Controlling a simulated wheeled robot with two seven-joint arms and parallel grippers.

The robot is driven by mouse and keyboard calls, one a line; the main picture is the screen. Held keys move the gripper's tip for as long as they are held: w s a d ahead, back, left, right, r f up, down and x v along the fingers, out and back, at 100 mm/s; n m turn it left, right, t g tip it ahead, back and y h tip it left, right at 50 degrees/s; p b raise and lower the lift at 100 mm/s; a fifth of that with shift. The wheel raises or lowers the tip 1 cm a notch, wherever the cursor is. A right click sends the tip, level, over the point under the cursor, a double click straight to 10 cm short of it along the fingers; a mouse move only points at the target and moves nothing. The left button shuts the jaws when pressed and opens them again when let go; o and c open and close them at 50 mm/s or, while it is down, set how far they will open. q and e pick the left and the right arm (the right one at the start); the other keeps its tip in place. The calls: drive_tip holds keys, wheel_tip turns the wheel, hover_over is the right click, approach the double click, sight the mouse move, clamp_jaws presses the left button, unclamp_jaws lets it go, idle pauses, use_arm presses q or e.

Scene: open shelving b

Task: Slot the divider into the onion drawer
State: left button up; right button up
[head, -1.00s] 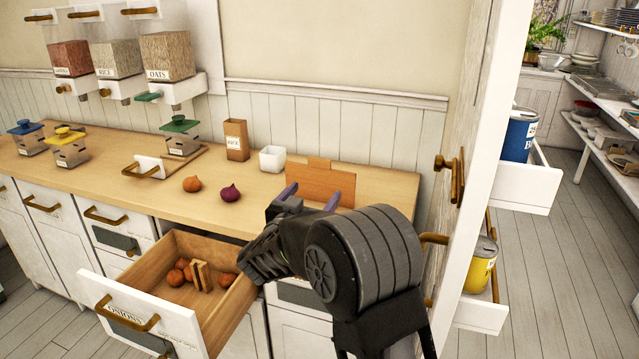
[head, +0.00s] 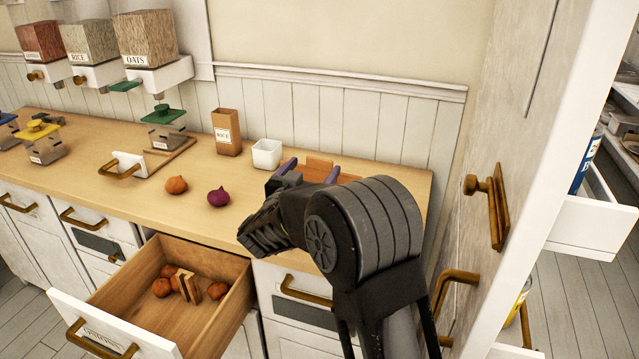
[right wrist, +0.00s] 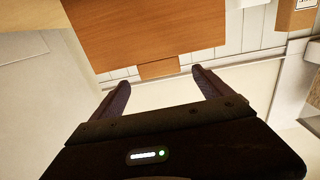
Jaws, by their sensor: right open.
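The divider (head: 320,162), an orange-brown wooden board with a tab on its top edge, is at the back right of the counter, largely hidden by my right arm. In the right wrist view the divider (right wrist: 150,28) shows large, its tab (right wrist: 158,68) pointing toward the gap between the fingertips. My right gripper (head: 310,172) is open and empty at the divider, its dark purple fingers (right wrist: 160,88) apart either side of the tab's line. The onion drawer (head: 215,325) is pulled open and holds several onions (head: 162,287) and a small slotted wooden holder (head: 186,285).
An orange onion (head: 176,185) and a purple onion (head: 218,196) lie on the counter (head: 120,200). A rice box (head: 227,133) and white cup (head: 267,154) stand behind. A white door-like panel (head: 565,140) with brass handles is close on the right.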

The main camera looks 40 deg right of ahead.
sight(320, 159)
drive_tip(key=shift+x, duration=1.35)
drive_tip(key=shift+p+x, duration=0.75)
drive_tip(key=shift+x, duration=1.9)
drive_tip(key=shift+a+r, duration=0.1)
clamp_jaws()
